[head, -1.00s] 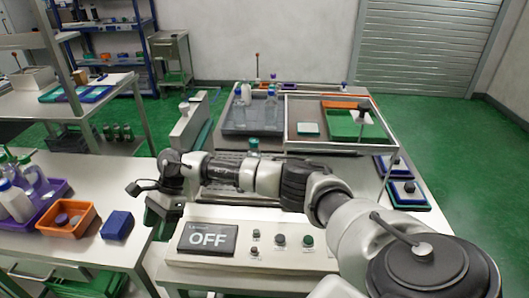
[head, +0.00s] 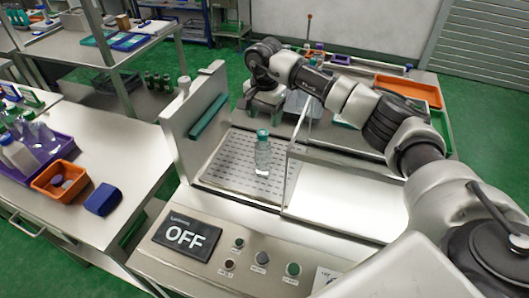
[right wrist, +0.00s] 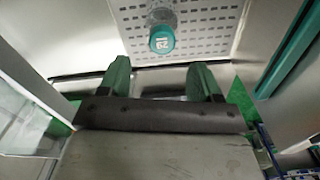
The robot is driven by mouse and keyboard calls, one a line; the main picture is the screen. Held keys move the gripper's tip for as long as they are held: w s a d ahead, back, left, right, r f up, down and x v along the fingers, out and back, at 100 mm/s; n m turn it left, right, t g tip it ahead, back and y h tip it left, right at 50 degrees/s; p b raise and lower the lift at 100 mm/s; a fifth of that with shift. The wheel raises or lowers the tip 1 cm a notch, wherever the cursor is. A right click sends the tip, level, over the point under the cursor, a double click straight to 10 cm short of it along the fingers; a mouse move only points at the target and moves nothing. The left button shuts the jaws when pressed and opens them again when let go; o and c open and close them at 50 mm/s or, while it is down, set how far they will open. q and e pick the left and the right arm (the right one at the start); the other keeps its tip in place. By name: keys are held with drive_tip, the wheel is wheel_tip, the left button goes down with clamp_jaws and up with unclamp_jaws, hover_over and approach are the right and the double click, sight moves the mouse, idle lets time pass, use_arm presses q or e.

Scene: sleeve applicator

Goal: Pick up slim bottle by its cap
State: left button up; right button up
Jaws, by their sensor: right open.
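The slim bottle (head: 262,158) is clear with a teal cap (head: 263,135) and stands upright on a perforated metal plate (head: 228,160). In the right wrist view its cap (right wrist: 162,39) shows at the top centre, beyond the fingertips. My right gripper (right wrist: 160,75) is open, with two green fingers apart and nothing between them. In the head view my right arm reaches over to the far side of the plate, and its wrist end hangs behind and above the bottle, apart from it. My left gripper is not in view.
An upright metal wall (head: 193,115) stands left of the plate and a clear panel (head: 296,165) stands right of it. The control box with an OFF display (head: 187,236) is in front. A side table at left holds an orange bin (head: 59,180) and a blue box (head: 102,199).

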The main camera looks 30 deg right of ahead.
sight(263, 131)
drive_tip(key=shift+d+f, duration=0.1)
drive_tip(key=shift+f, duration=0.3)
drive_tip(key=shift+s+f, duration=0.1)
drive_tip(key=shift+f, duration=0.15)
drive_tip(key=f, duration=0.1)
drive_tip(key=f+p, duration=0.1)
drive_tip(key=f, duration=0.1)
drive_tip(key=f+p, duration=0.1)
drive_tip(key=shift+a+f, duration=0.2)
drive_tip(key=shift+a, duration=0.2)
drive_tip(key=shift+f, duration=0.3)
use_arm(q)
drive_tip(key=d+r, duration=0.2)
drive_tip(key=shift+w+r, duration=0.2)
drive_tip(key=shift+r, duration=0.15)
use_arm(e)
drive_tip(key=shift+f, duration=0.1)
drive_tip(key=shift+c, duration=0.3)
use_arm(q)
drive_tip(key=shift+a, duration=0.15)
use_arm(e)
clamp_jaws()
